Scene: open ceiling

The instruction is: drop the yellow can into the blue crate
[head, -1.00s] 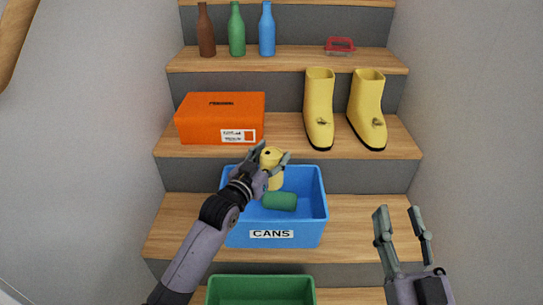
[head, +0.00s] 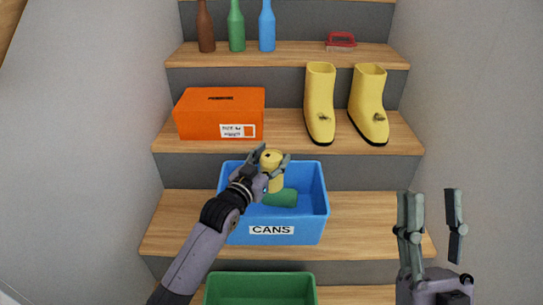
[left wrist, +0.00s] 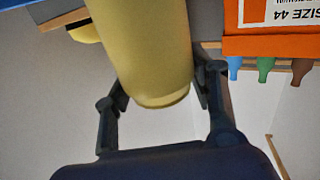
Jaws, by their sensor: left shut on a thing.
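The yellow can (head: 273,172) is held upright between the fingers of my left gripper (head: 267,163), over the inside of the blue crate. In the left wrist view the yellow can (left wrist: 155,50) fills the space between both fingers (left wrist: 160,92). The blue crate (head: 273,232), labelled CANS, stands on a wooden step. A green can (head: 281,198) lies on its side in it. I cannot tell whether the yellow can touches the green one. My right gripper (head: 432,222) is open and empty, to the right of the crate.
A green crate (head: 259,290) stands below in front. On the step above are an orange shoebox (head: 200,113) and yellow boots (head: 320,105). Bottles (head: 237,28) and a red-lidded container (head: 340,41) stand higher. Walls flank the stairs.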

